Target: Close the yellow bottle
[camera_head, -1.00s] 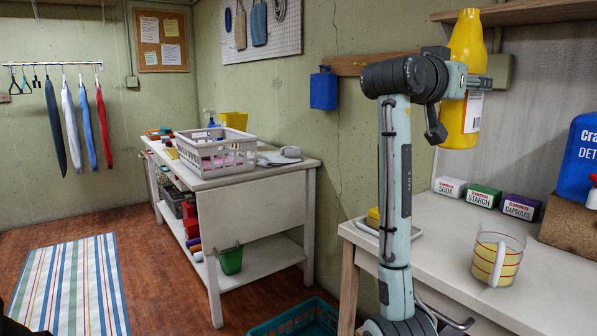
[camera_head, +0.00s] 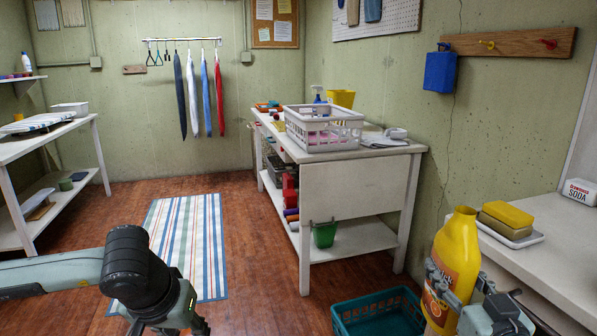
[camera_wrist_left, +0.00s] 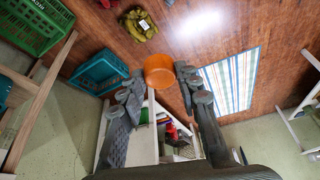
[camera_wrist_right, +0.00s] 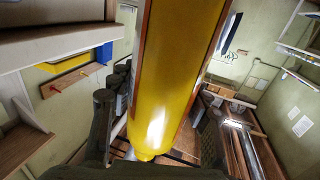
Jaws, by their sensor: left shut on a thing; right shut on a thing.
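The yellow bottle (camera_head: 457,243) stands nearly upright at the lower right of the head view, with an open, capless neck at its top. My right gripper (camera_head: 453,287) is shut around its body, beside the right-hand table. The bottle also fills the middle of the right wrist view (camera_wrist_right: 178,70), between the fingers. My left gripper (camera_wrist_left: 160,88) is shut on an orange cap (camera_wrist_left: 159,70), which shows at its fingertips in the left wrist view. In the head view my left arm reaches in at the lower left, apart from the bottle; its fingertips are largely cut off by the bottom edge.
A teal basket (camera_head: 378,314) stands on the floor left of the bottle. The right-hand table (camera_head: 560,250) holds a sponge on a dish (camera_head: 507,222) and a soda box (camera_head: 579,192). A white workbench (camera_head: 352,165) with a grey basket stands behind.

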